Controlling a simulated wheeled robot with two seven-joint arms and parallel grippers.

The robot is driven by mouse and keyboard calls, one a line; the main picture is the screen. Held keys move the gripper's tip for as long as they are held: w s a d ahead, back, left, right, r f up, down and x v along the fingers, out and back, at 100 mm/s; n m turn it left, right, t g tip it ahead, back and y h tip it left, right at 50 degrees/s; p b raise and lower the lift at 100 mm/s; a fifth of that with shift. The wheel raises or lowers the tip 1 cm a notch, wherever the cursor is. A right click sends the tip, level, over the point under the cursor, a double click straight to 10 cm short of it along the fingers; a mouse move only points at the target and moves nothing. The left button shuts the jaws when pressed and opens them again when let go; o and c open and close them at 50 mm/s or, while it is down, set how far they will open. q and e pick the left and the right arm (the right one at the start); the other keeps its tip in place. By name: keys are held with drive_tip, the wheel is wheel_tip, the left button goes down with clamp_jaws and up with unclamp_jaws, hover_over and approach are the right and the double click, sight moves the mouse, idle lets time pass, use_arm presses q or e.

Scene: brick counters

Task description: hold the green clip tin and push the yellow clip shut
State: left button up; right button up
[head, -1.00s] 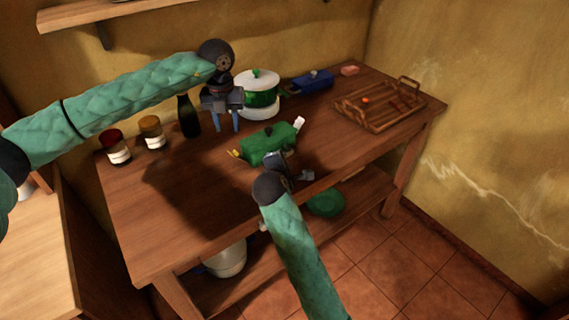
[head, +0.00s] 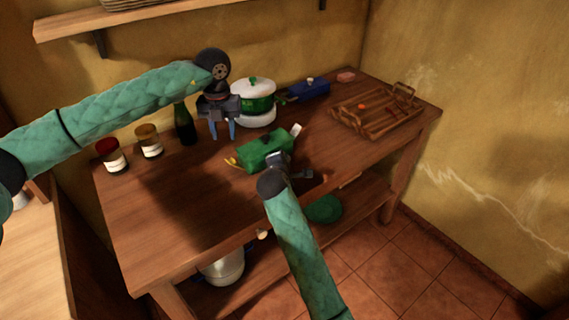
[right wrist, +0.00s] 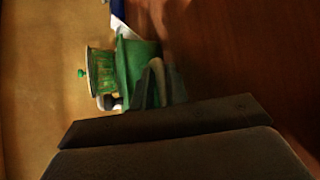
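The green clip tin (head: 262,154) lies on the wooden table near its front edge. Its yellow clip (head: 232,161) sticks out at the left end, and a white clip (head: 296,130) stands up at the right end. My left gripper (head: 222,134) is open and empty, fingers pointing down, above the table behind and left of the tin. My right gripper (head: 290,168) is at the tin's front right side. In the right wrist view the tin (right wrist: 132,58) shows right beyond the gripper body. Whether its fingers close on the tin is unclear.
Behind the tin stand a white and green pot (head: 256,98), a dark bottle (head: 185,125) and a blue box (head: 305,92). Two jars (head: 149,141) stand at the left. A wooden tray (head: 375,112) is at the right. The table's front left is clear.

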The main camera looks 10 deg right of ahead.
use_arm(q)
drive_tip(key=shift+w+a, duration=0.1)
drive_tip(key=shift+a, duration=0.05)
drive_tip(key=c, duration=0.6)
drive_tip(key=shift+s+a+f, duration=0.1)
drive_tip(key=shift+a+f, duration=0.05)
drive_tip(key=shift+a, duration=0.35)
drive_tip(key=shift+s+a+f, duration=0.1)
drive_tip(key=shift+a, duration=0.35)
clamp_jaws()
drive_tip(key=m, duration=1.1)
approach(237, 165)
drive_tip(key=shift+s+a+f, duration=0.35)
drive_tip(key=shift+a+f, duration=0.35)
drive_tip(key=shift+f, duration=0.2)
drive_tip(key=shift+s+a+f, duration=0.35)
drive_tip(key=shift+a+f, duration=0.35)
drive_tip(key=shift+f, duration=0.15)
drive_tip(key=shift+s+a+f, duration=0.35)
drive_tip(key=shift+a+f, duration=0.35)
drive_tip(key=shift+f, duration=0.2)
drive_tip(key=shift+w+d, duration=0.1)
drive_tip(key=shift+d, duration=0.1)
drive_tip(key=shift+w+d, duration=0.6)
drive_tip(key=shift+d, duration=0.4)
drive_tip(key=shift+w+d, duration=0.6)
drive_tip(key=shift+d, duration=0.35)
wheel_tip(237, 165, up, 8)
drive_tip(key=a, duration=0.1)
drive_tip(key=shift+s, duration=0.3)
